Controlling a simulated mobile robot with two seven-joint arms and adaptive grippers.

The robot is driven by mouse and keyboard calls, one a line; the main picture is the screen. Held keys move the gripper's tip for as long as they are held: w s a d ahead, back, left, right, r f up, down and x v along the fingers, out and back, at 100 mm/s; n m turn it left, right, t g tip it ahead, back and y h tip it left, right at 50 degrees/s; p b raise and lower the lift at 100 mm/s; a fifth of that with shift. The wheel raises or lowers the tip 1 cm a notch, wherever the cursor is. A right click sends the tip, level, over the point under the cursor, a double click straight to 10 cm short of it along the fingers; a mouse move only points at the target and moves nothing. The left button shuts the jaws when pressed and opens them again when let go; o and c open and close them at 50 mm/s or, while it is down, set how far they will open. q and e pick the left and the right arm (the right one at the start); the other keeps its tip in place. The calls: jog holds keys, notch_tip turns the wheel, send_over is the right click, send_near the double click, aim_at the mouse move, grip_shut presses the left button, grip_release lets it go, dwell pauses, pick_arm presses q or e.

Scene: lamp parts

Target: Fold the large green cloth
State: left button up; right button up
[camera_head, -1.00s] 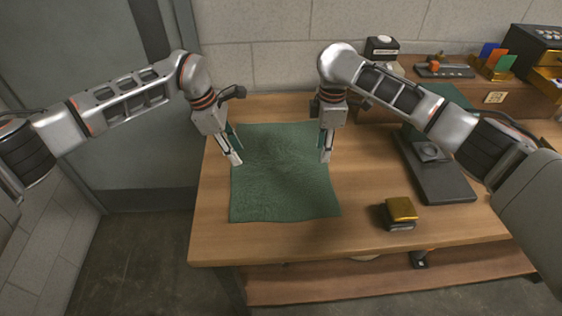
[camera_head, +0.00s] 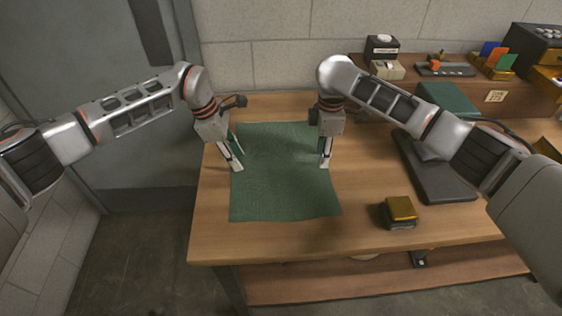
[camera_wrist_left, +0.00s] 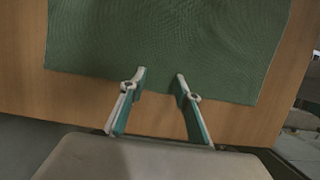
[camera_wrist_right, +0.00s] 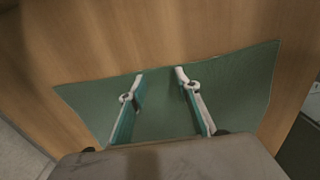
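The large green cloth (camera_head: 283,190) lies spread flat on the wooden table in the head view. It also shows in the left wrist view (camera_wrist_left: 165,35) and the right wrist view (camera_wrist_right: 165,115). My left gripper (camera_head: 236,166) is at the cloth's left edge; in its wrist view its two fingers (camera_wrist_left: 160,72) are apart with the cloth's edge between and beyond them. My right gripper (camera_head: 324,165) is at the cloth's right edge; its fingers (camera_wrist_right: 158,72) are apart, with their tips near the cloth's edge. Neither gripper visibly pinches the cloth.
The wooden table (camera_head: 270,243) is clear in front of the cloth. A small gold-topped block (camera_head: 400,209) sits at the front right. A dark flat stand (camera_head: 437,172) lies further right. A raised shelf (camera_head: 500,92) with boxes stands at the back right.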

pick_arm(q)
jog(key=shift+f, duration=0.2)
jog(key=c, duration=0.8)
pick_arm(e)
jog(key=shift+f, duration=0.2)
jog(key=c, duration=0.8)
pick_arm(q)
grip_shut()
pick_arm(e)
grip_shut()
pick_arm(q)
jog(key=shift+s+f, duration=0.1)
pick_arm(e)
jog(key=shift+s+f, duration=0.1)
